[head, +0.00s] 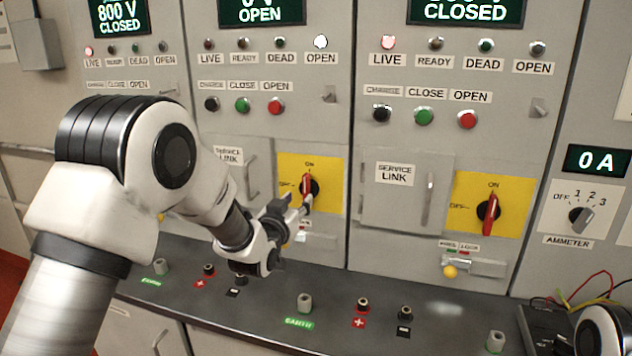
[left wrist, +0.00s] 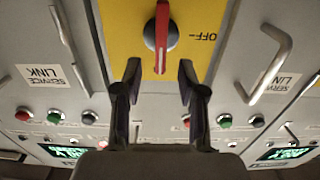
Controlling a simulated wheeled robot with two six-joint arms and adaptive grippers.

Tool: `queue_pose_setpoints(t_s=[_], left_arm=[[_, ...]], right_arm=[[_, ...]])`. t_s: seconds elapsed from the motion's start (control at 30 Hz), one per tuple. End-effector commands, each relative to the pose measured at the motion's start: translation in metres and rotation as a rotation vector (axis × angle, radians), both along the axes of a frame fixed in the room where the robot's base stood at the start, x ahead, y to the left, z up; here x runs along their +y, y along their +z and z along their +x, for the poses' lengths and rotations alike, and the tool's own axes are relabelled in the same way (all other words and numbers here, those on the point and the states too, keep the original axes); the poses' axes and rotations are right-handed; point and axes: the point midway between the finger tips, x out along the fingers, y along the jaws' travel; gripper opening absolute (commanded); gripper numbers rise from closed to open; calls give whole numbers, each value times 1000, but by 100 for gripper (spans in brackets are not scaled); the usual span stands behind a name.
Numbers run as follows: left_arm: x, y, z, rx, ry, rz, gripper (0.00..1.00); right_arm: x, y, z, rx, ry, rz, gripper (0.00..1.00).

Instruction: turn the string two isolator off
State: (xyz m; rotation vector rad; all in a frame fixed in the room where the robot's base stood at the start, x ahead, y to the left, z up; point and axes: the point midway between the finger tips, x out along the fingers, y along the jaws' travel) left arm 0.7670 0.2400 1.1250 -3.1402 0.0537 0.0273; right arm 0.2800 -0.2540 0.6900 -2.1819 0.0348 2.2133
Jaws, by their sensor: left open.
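The middle panel has a yellow isolator plate (head: 328,172) with a red handle (head: 306,184) on a dark round knob. The handle stands upright, towards the ON mark; OFF is to its left. In the left wrist view, which is upside down, the red handle (left wrist: 162,28) is upright on the yellow plate. My left gripper (head: 298,209) is in front of the lower part of this plate. In the wrist view its two fingers (left wrist: 158,75) are apart and empty, with the handle beyond their tips. My right gripper is not in view.
The middle display (head: 262,12) reads OPEN and its white lamp (head: 320,42) is lit. The right panel has a like isolator (head: 488,208), also upright. Service link doors with handles (head: 430,200) flank the plate. Terminals stand on the ledge (head: 255,310) below.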

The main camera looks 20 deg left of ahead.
Motion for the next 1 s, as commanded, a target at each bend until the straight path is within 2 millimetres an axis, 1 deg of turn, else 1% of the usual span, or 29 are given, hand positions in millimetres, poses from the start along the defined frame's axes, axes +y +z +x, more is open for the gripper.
queue_pose_setpoints(t_s=[0.07, 0.17, 0.4, 0.5, 0.6, 0.77, 0.8, 0.87, 0.9, 0.93, 1.0], left_arm=[[0, 3, 3, -3, 0, 0, 41], [-1, 4, 16, -2, 0, 0, 41], [-2, 3, 62, -1, 0, 0, 41], [-3, 1, 73, -1, 0, 0, 41], [-3, 0, 78, -1, 0, 0, 41], [-3, 0, 78, -1, 0, 0, 41], [-3, 0, 78, -1, 0, 0, 37], [-3, 0, 78, -1, 0, 0, 16], [-3, 0, 78, 0, 0, 0, 2], [-3, 0, 78, 0, 0, 0, 0], [-3, -1, 78, 0, 0, 0, 0]], right_arm=[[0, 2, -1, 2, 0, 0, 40], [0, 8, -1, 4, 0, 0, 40], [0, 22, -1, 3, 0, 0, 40], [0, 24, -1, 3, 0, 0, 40], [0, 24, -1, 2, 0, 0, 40], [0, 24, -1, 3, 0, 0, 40], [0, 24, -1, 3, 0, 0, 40], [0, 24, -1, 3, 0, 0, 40], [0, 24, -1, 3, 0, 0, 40], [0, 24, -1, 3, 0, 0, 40], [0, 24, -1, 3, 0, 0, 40]])
